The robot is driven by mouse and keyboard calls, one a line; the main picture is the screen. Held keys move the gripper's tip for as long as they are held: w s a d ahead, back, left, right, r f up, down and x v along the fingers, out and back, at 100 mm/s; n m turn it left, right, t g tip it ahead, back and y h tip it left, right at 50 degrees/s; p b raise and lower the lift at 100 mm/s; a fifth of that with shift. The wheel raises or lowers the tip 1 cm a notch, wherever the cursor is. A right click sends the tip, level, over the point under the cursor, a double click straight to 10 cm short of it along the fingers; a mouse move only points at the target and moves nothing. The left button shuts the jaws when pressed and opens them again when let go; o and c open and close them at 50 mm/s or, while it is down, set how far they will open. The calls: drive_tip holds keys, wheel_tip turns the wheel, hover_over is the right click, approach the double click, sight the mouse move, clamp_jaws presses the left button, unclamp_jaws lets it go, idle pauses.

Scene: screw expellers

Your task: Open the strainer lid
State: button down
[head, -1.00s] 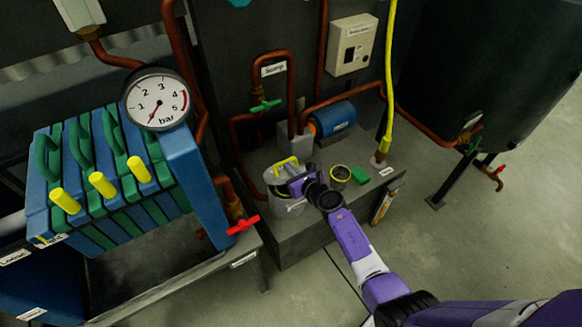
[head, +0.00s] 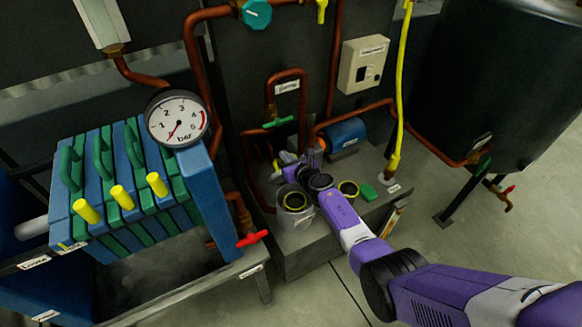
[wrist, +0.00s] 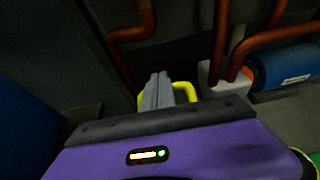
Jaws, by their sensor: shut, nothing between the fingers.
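The strainer (head: 293,222) is a grey pot on the low plinth in the head view. Its mouth is uncovered, and a yellow-ringed dark opening shows inside. The lid is swung up and back behind the pot, mostly hidden by my gripper. Its yellow handle (head: 276,167) shows just left of the gripper, and in the wrist view the handle (wrist: 187,91) is right beside and behind the fingers. My gripper (head: 284,157) is above the back of the pot, with its grey fingers (wrist: 157,80) together and empty. Whether they touch the lid or handle is unclear.
A yellow-rimmed cup (head: 348,187) and a green block (head: 369,192) sit right of the strainer on the plinth (head: 330,238). A blue motor (head: 346,132) and copper pipes (head: 290,72) stand behind. The filter press (head: 125,190) and red valve handle (head: 252,239) are left.

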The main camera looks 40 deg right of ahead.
drive_tip(key=shift+w+d, duration=0.2)
drive_tip(key=shift+w, duration=0.55)
idle(0.8)
